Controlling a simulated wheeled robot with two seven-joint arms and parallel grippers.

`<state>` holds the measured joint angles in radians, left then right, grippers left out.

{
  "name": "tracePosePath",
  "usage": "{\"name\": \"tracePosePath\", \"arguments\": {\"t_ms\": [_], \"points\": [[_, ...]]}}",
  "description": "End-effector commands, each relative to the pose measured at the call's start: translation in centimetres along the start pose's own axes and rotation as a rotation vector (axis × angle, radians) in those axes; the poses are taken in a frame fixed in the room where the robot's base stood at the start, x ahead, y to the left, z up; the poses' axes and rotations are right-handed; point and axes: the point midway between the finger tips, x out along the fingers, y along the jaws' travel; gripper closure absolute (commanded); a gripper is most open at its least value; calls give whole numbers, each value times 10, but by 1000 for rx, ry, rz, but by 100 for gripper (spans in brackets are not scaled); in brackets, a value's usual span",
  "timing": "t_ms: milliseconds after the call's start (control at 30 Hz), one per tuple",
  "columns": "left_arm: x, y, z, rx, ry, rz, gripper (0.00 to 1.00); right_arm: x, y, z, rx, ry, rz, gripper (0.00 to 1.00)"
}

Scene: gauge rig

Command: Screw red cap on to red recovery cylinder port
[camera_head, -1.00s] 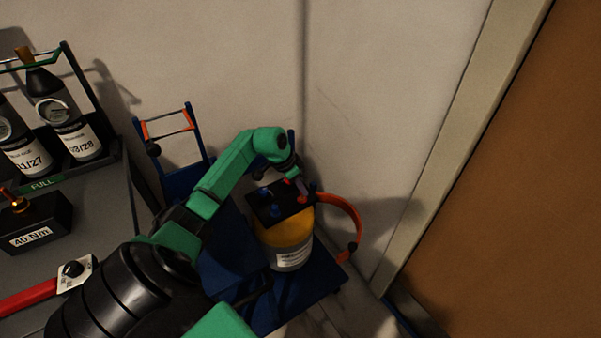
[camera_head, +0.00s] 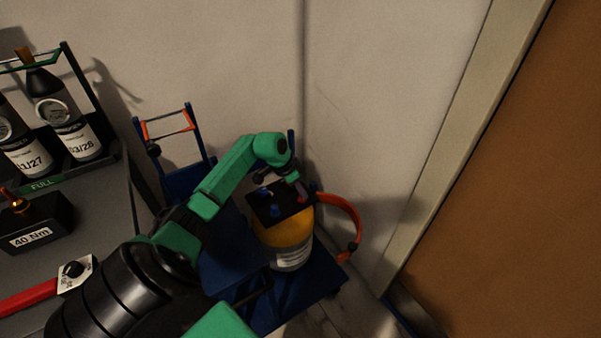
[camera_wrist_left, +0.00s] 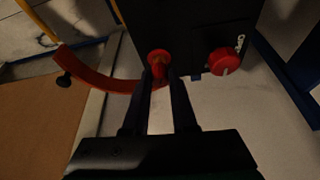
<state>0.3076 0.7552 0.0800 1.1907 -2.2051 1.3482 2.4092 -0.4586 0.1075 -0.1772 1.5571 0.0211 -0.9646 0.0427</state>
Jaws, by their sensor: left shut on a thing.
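The recovery cylinder (camera_head: 283,232), yellow on top and grey below, stands upright on a blue cart, with a black plate (camera_head: 262,208) on top. My left gripper (camera_head: 302,190) is over the right part of this plate. In the left wrist view, the gripper (camera_wrist_left: 161,82) is shut on a small red piece, the red cap (camera_wrist_left: 159,66), against the dark plate. A red round flange (camera_wrist_left: 158,54) shows around it. Whether the cap sits on the port's thread is hidden. A red round knob (camera_wrist_left: 225,61) is beside it. My right gripper is out of view.
An orange strap (camera_head: 352,222) curves out right of the cylinder. Blue fittings (camera_head: 264,191) stand on the plate. The blue cart (camera_head: 322,284) is close to the wall. A grey bench with bottles (camera_head: 62,115) and a red-handled tool (camera_head: 30,300) is at left.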

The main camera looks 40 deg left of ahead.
Motion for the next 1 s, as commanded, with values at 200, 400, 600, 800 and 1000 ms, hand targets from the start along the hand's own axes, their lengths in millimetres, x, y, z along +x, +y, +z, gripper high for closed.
{"name": "tracePosePath", "arguments": {"t_ms": [200,400,600,800,1000], "points": [[7,0,3,-1,-1,1,100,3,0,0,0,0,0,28],[9,0,4,-1,-1,1,100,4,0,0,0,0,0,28],[8,0,4,-1,0,1,100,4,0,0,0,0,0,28],[10,0,4,-1,0,0,100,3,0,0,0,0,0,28],[10,0,4,-1,0,0,100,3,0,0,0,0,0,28]]}}
